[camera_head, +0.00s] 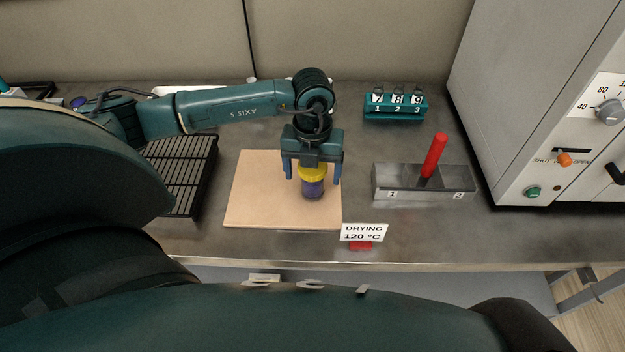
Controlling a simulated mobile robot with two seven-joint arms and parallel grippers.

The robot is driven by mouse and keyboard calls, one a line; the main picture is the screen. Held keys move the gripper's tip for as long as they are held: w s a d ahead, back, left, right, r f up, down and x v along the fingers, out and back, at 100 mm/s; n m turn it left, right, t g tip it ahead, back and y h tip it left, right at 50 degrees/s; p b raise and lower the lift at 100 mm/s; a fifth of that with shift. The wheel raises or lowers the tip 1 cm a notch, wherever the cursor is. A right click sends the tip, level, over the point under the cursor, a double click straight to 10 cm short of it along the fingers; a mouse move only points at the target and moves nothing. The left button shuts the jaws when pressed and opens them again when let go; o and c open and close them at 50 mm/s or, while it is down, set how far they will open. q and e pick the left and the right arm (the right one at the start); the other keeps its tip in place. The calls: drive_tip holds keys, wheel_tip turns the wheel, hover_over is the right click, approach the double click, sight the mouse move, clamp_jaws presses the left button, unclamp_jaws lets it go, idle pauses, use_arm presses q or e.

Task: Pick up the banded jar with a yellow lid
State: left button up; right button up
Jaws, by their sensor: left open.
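The jar (313,189) stands upright on the tan board (262,195), near the board's right side. The fingers look open, and I cannot tell whether either touches the jar. The upper part of the lid is partly hidden by the gripper. My right gripper is not in view.
A black wire rack (182,170) lies left of the board. A grey block (400,182) marked 1 and 2 holds a red rod (435,155). A "DRYING 120 °C" sign (363,233) stands at the front edge. A teal numbered holder (394,108) is behind; an oven (550,120) stands right.

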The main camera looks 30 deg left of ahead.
use_arm(q)
drive_tip(key=shift+c, duration=0.4)
drive_tip(key=c, duration=1.1)
drive_tip(key=shift+r, duration=0.1)
